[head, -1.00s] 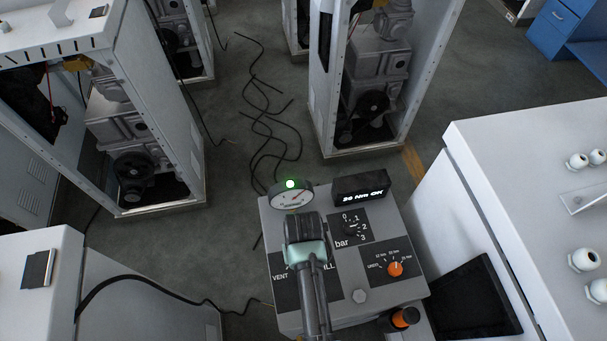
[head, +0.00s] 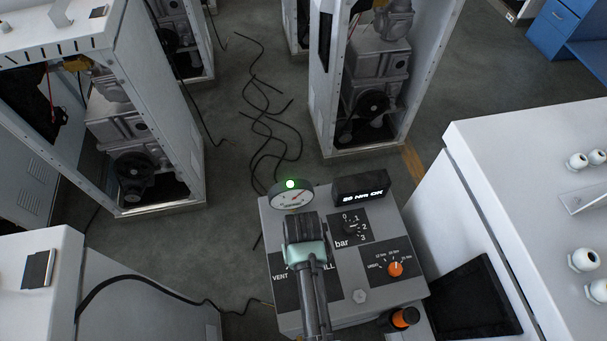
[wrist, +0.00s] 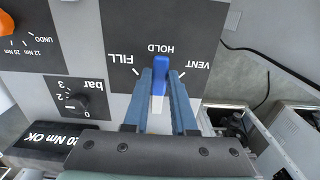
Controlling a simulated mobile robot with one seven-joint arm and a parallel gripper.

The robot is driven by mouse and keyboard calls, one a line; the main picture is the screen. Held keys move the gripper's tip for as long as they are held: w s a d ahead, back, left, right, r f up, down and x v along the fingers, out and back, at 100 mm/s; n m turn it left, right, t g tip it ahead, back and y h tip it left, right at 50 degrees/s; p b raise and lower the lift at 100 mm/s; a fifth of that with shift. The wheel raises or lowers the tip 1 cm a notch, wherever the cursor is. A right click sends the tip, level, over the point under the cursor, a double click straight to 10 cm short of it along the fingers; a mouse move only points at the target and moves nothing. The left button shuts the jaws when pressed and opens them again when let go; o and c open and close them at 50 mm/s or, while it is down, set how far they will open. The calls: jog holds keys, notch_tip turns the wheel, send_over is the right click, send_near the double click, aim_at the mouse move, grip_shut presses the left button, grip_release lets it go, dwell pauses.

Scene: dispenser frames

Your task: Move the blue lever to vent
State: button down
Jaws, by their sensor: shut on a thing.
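The blue lever (wrist: 160,66) has a blue tip and a white lower part. In the wrist view it stands between the fingers of my gripper (wrist: 160,78), which is shut on it. The lever points toward the HOLD mark, between FILL (wrist: 121,58) on the left and VENT (wrist: 186,65) on the right. In the head view my gripper (head: 304,240) is over the panel and hides the lever, the HOLD mark and part of FILL. The VENT label (head: 280,277) shows to the left of my gripper there.
The grey panel box (head: 379,223) also carries a round gauge (head: 291,195) with a green light, a display (head: 360,188), a bar knob (head: 349,231) and an orange knob (head: 396,269). A white cabinet (head: 530,150) stands close on the right. Black cables lie on the floor behind.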

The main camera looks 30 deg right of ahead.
jog(key=a+m+p, duration=0.1)
jog(key=m, duration=0.1)
jog(key=w+a+m, duration=0.1)
jog(key=m, duration=0.1)
jog(key=shift+r+p, duration=0.1)
jog(key=shift+p, duration=0.3)
jog(key=shift+w+a+m, duration=0.3)
jog(key=shift+w+m, duration=0.1)
jog(key=shift+m, duration=0.6)
jog(key=shift+w+a+m, duration=0.3)
jog(key=shift+w+m, duration=0.1)
jog(key=shift+m, duration=0.6)
jog(key=c, duration=0.7)
grip_release()
notch_tip(320, 180, up, 13)
jog(key=shift+f+b, duration=0.1)
jog(key=shift+b, duration=0.3)
